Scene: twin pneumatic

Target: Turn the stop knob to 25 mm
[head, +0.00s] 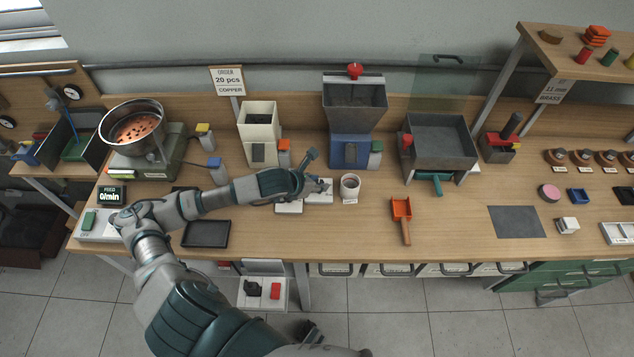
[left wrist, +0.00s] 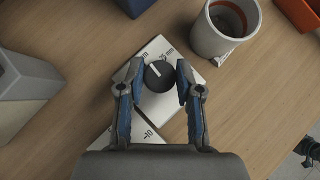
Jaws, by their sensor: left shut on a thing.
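The stop knob (left wrist: 158,78) is a round black dial with a white pointer line, on a white plate (left wrist: 160,49) with printed marks. In the left wrist view the line points up and slightly left. In the head view my left gripper (head: 322,186) is over the white plate on the bench, and the knob is hard to make out.
A grey cup (head: 349,187) stands close right of the plate. A second white plate (head: 289,208) lies beside it at the left front. A blue-based hopper (head: 350,151) stands behind. An orange scoop (head: 402,210) lies farther right, with bare bench between.

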